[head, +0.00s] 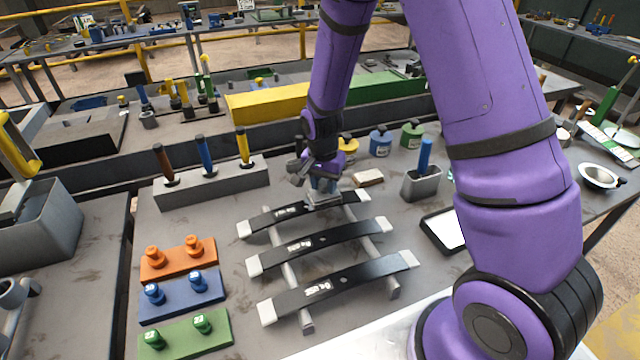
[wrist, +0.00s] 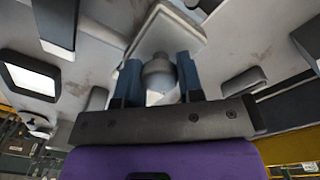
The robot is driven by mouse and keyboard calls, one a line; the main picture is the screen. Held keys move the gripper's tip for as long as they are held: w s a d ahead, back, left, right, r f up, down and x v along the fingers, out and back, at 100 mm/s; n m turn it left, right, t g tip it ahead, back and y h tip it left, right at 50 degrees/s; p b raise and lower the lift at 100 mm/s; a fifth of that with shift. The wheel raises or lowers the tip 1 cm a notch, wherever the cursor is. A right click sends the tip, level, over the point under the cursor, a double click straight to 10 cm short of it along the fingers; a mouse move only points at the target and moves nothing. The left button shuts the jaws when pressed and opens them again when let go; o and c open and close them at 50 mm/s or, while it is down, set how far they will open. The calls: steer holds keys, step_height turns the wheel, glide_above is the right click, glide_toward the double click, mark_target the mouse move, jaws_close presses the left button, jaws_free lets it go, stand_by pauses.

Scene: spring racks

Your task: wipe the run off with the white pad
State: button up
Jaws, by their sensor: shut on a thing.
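My gripper (head: 323,180) is over the farthest of three dark leaf springs. In the wrist view its blue fingers (wrist: 160,72) are shut on the grey knob of the pale pad (wrist: 172,30). In the head view the pad (head: 322,201) shows as a light plate at the farthest spring (head: 283,213); I cannot tell whether it touches. The middle spring (head: 345,233) and nearest spring (head: 372,272) lie across two grey rails (head: 306,318). All three have pale ends and white markings. No run can be made out; the pad hides part of the farthest spring.
A grey block (head: 212,187) with brown, blue and yellow handles stands left. Orange (head: 178,262), blue (head: 182,296) and green (head: 190,338) peg blocks lie front left. A beige block (head: 368,177), grey cup (head: 421,184) and black-framed white tray (head: 443,231) are right of the springs.

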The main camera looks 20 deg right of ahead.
steer(key=shift+d+f, duration=0.15)
steer(key=shift+d, duration=1)
steer(key=shift+d+f, duration=0.15)
steer(key=shift+d, duration=1)
steer(key=shift+a+r, duration=0.15)
steer(key=shift+a, duration=0.6)
steer(key=shift+a+r, duration=0.15)
steer(key=shift+a, duration=2.05)
steer(key=shift+s+d+f, duration=0.1)
steer(key=shift+d+f, duration=0.1)
steer(key=shift+d, duration=1.3)
steer(key=shift+d+f, duration=0.2)
steer(key=shift+d, duration=1.25)
step_height(320, 180, up, 6)
steer(key=shift+r, duration=0.15)
steer(key=shift+r, duration=1.4)
